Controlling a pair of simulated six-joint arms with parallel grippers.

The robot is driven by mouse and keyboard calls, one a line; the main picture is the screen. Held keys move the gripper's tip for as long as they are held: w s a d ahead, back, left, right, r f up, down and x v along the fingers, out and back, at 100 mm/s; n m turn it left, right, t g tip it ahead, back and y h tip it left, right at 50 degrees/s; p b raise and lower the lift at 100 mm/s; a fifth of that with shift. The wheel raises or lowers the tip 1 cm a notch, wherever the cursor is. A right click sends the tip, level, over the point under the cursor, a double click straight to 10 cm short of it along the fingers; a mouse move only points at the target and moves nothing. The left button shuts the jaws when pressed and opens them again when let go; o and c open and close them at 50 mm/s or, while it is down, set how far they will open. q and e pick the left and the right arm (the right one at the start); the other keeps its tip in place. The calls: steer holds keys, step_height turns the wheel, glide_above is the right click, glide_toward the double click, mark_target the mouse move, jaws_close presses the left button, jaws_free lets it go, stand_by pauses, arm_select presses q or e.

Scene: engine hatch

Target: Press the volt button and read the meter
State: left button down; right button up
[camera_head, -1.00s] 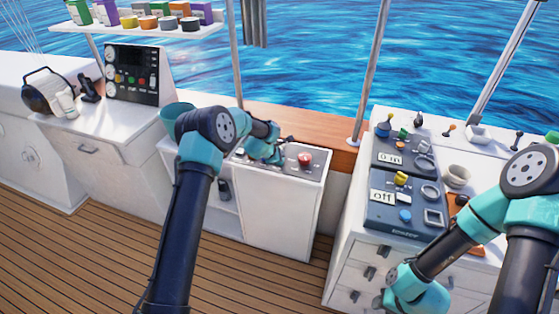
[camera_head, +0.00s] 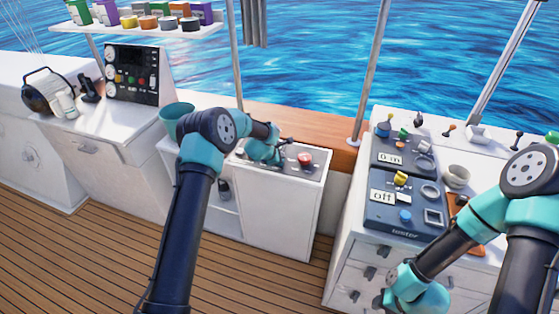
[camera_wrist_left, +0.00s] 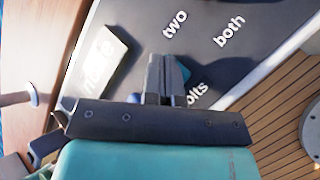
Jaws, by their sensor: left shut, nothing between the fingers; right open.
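The white cabinet (camera_head: 277,215) in the head view has a grey-topped panel with a red button (camera_head: 305,159). My left gripper is over this panel, and its fingers are hard to make out there. In the left wrist view my left gripper (camera_wrist_left: 165,66) is shut and empty, close above the grey panel (camera_wrist_left: 205,75). A small teal piece (camera_wrist_left: 184,72) shows behind the fingers; contact cannot be told. The label ending in "olts" (camera_wrist_left: 197,94) is partly covered by the gripper. A white plate (camera_wrist_left: 103,60), possibly the meter, has faint, unreadable lettering.
Labels "two" (camera_wrist_left: 174,25) and "both" (camera_wrist_left: 229,30) are on the panel. A teal bucket (camera_head: 176,119) stands left of my left arm. A pole (camera_head: 369,75) rises behind.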

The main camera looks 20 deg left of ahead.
arm_select(q)
steer(key=shift+f, duration=0.4)
stand_by(0.6)
steer(key=shift+r, duration=1.25)
steer(key=shift+r, duration=2.5)
